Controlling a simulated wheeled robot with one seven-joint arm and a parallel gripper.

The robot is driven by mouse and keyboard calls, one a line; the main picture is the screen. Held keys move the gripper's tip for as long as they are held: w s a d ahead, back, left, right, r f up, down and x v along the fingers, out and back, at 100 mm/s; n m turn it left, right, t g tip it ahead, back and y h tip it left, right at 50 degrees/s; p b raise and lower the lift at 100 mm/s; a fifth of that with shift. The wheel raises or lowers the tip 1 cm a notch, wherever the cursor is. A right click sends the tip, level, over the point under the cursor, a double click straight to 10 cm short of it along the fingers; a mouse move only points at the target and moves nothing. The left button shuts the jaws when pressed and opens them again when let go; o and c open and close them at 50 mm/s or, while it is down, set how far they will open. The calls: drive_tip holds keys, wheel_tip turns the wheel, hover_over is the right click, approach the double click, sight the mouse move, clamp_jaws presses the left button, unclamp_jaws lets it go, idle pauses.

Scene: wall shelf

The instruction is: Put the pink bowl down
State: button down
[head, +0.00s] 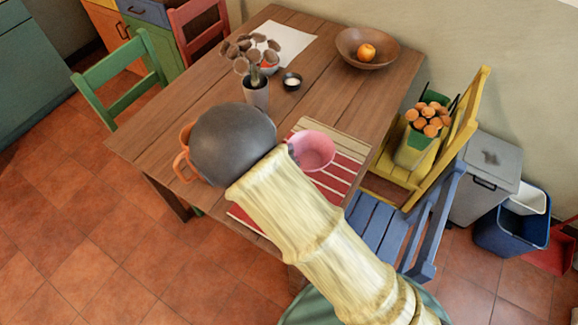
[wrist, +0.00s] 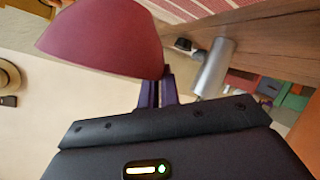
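The pink bowl (head: 312,150) shows in the head view over the striped placemat (head: 338,180), right of my arm's end. In the wrist view the bowl (wrist: 105,35) fills the upper left, and the picture is turned so that the table is at the top. My gripper (wrist: 158,88) has its dark purple fingers at the bowl's rim and appears shut on it. In the head view my arm and a dark rounded part hide the fingers. I cannot tell whether the bowl's base touches the mat.
An orange handle (head: 181,165) shows left. Yellow (head: 466,120) and blue (head: 375,222) chairs stand right.

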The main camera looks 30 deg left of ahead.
drive_tip(key=shift+f, duration=0.75)
drive_tip(key=shift+f, duration=2.1)
drive_tip(key=shift+f, duration=0.15)
drive_tip(key=c, duration=1.6)
unclamp_jaws()
